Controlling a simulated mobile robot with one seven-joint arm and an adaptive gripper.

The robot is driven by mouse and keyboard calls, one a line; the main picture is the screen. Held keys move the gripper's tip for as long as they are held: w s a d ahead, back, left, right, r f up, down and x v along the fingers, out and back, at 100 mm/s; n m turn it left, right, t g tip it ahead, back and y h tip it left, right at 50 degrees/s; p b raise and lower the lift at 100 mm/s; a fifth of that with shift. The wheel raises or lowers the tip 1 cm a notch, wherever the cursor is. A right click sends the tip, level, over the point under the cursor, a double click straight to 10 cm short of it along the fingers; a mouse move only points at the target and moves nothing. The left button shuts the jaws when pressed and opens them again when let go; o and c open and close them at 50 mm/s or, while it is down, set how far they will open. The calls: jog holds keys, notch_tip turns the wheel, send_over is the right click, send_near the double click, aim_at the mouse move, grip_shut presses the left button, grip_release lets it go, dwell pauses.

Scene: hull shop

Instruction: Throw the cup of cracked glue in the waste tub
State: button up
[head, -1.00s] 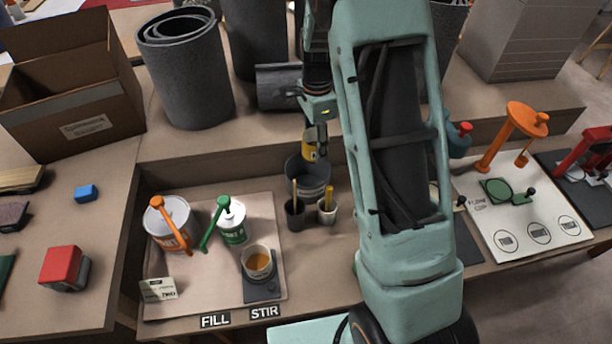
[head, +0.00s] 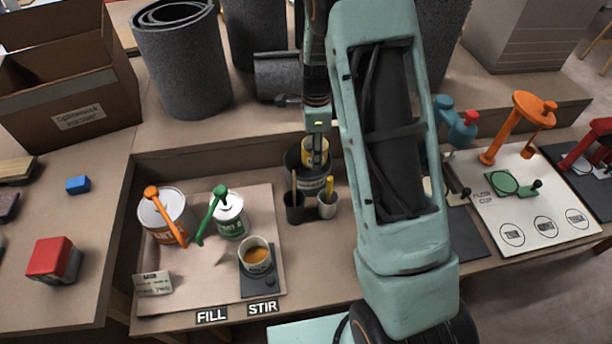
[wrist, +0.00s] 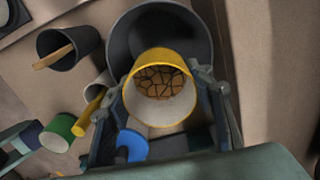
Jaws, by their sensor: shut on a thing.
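My gripper (head: 318,156) is shut on a yellow cup (head: 310,148). In the wrist view the cup (wrist: 160,70) sits between the fingers, its open mouth showing brown, cracked glue (wrist: 160,82) inside a pale wall. The dark grey waste tub (head: 313,183) stands at the back of the bench recess. The cup is at the tub's mouth in the head view, overlapping its opening. In the wrist view the tub's wall (wrist: 197,38) curves behind the cup. I cannot tell how far the cup is below the rim.
A dark pot (head: 295,210) with a wooden stick and a white pot (head: 328,208) with a yellow stick stand just before the tub. Another cup (head: 256,258) of amber liquid is on the stir plate. Paint cans (head: 230,222) stand left. Grey rolls (head: 185,65) stand behind.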

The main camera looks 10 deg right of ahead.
jog(key=o, duration=1.2)
jog(key=shift+o, duration=0.2)
notch_tip(320, 180, up, 12)
